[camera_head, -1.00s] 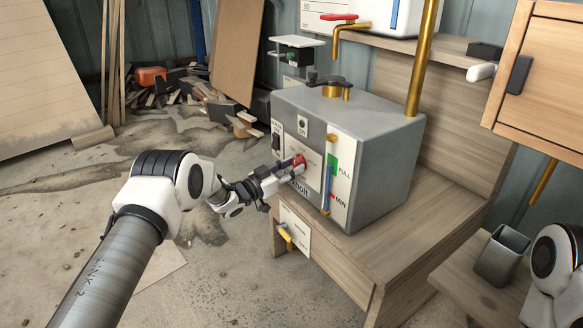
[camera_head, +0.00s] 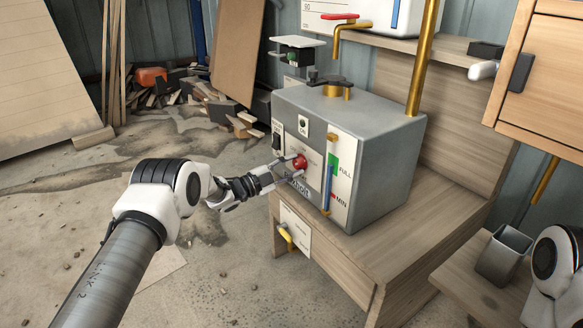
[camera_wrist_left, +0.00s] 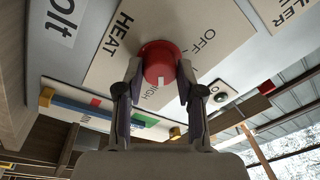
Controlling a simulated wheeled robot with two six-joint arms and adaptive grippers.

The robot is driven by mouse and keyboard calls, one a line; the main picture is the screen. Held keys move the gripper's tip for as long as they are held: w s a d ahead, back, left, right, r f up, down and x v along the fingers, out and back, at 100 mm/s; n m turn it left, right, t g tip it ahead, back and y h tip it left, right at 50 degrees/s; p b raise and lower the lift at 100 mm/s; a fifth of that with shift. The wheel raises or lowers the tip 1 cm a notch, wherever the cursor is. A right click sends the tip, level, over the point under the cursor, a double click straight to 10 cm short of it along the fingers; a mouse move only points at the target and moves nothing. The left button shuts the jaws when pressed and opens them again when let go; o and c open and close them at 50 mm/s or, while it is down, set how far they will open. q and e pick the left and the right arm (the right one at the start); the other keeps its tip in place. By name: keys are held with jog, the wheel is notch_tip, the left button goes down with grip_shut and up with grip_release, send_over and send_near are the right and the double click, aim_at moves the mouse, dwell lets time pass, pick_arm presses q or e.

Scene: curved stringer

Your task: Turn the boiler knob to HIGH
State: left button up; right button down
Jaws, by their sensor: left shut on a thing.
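The boiler is a grey metal box (camera_head: 385,150) with a white front panel. Its red knob (camera_head: 300,161) sits on the panel; it also shows in the left wrist view (camera_wrist_left: 158,58). My left gripper (camera_head: 291,168) has its two fingers on opposite sides of the knob, shut on it. In the left wrist view, a white mark shows on the knob's rim, on the side near the partly hidden word HIGH (camera_wrist_left: 151,93). The words HEAT and OFF also show around the knob. My right gripper is out of view.
A blue lever (camera_head: 327,188) stands on the panel right of the knob, and an ON button (camera_head: 303,126) is above. A metal cup (camera_head: 503,255) stands at the right.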

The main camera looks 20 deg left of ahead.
pick_arm(q)
jog(key=shift+m, duration=0.9)
jog(key=o, duration=1.1)
jog(key=shift+o, duration=0.2)
jog(key=v, duration=1.2)
jog(key=shift+r, duration=0.1)
